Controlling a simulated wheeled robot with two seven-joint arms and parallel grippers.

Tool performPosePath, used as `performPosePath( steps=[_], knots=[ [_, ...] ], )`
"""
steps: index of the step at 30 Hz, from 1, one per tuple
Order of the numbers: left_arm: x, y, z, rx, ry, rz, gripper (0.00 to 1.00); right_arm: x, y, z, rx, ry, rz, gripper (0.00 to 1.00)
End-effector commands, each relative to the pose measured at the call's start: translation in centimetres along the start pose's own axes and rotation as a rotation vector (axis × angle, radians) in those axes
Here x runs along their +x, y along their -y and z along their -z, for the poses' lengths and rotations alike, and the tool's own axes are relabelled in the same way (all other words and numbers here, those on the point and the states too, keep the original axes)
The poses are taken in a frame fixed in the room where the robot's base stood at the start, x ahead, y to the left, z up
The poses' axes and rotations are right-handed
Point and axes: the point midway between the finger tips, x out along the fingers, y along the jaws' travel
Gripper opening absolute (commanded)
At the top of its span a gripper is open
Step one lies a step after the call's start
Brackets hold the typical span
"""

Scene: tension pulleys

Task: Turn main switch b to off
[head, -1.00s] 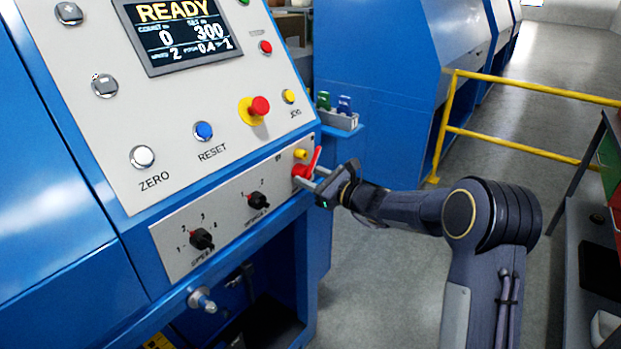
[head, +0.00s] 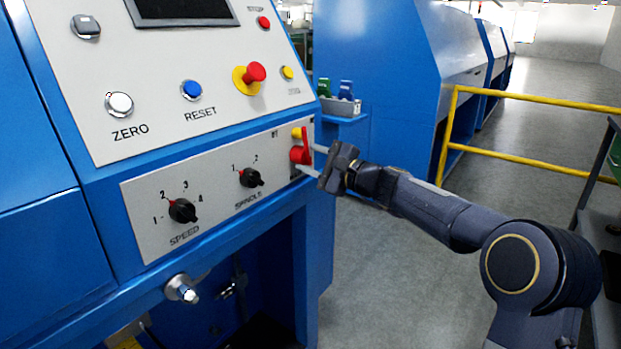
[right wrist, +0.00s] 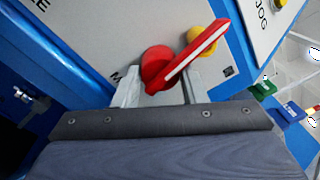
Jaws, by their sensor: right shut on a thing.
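The red main switch (head: 301,152) is a rotary handle at the right end of the lower panel of the blue machine. Its lever points up, leaning slightly right, in the head view. In the right wrist view the red handle (right wrist: 170,72) slants to the upper right. My right gripper (head: 305,160) is shut on its hub, with one pale finger on either side (right wrist: 160,88). A yellow part (head: 297,133) sits just above the switch. The label by it is mostly hidden, so its letter is unreadable. My left gripper is not in view.
The lower panel (head: 222,200) also carries the black speed knob (head: 183,210) and spindle knob (head: 251,178). Above are the white zero button (head: 120,104), blue reset button (head: 191,90), red stop button (head: 255,73) and a dark display (head: 185,10). A yellow railing (head: 530,102) stands right.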

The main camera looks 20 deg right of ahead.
Motion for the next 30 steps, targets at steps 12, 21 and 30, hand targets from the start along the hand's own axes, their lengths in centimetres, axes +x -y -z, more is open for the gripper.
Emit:
performPosePath(
  steps=[12,21,30],
  knots=[
    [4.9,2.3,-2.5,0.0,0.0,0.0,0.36,0.0,-0.3,0.1,-0.392,0.026,0.008,0.0],
    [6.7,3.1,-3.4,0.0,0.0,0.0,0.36,0.1,-0.3,0.0,-0.605,0.04,0.008,0.0],
    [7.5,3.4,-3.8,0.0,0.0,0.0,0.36,0.1,-0.3,-0.1,-0.72,0.048,0.006,0.0]
  ],
)
